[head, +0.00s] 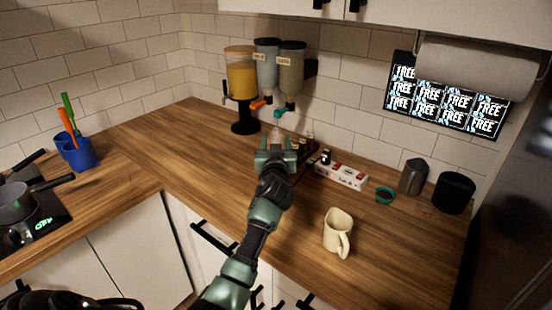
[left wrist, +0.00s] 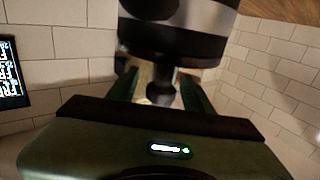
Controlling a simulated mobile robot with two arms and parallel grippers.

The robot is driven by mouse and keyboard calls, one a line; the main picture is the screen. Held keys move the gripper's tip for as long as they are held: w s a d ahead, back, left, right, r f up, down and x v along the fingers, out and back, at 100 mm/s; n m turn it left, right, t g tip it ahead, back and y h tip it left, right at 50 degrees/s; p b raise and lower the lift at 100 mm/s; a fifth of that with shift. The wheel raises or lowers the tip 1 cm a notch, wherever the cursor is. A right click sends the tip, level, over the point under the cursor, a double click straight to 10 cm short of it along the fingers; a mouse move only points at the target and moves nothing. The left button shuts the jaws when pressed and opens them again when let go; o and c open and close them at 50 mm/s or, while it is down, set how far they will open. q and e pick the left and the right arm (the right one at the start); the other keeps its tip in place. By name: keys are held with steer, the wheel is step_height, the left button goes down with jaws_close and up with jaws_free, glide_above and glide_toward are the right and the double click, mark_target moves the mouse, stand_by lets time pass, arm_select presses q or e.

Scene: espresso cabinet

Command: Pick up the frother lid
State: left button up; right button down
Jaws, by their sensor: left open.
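The frother lid (left wrist: 165,48) is dark, with a narrow knob that shows between my fingers in the left wrist view. It sits against a dark and silver cylindrical body (left wrist: 205,18), which looks like the frother. In that view, which appears turned over, the knob points down the picture. My left gripper (left wrist: 160,94) is open, with one finger on each side of the knob; I cannot tell whether they touch it. In the head view my left gripper (head: 275,150) is over the back of the counter and hides the lid. My right gripper is not in view.
A juice dispenser (head: 242,82) and two hanging dispensers (head: 290,75) stand behind the gripper.

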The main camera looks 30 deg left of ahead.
arm_select(q)
steer(key=c, duration=1)
steer(key=shift+f, duration=0.1)
jaws_close()
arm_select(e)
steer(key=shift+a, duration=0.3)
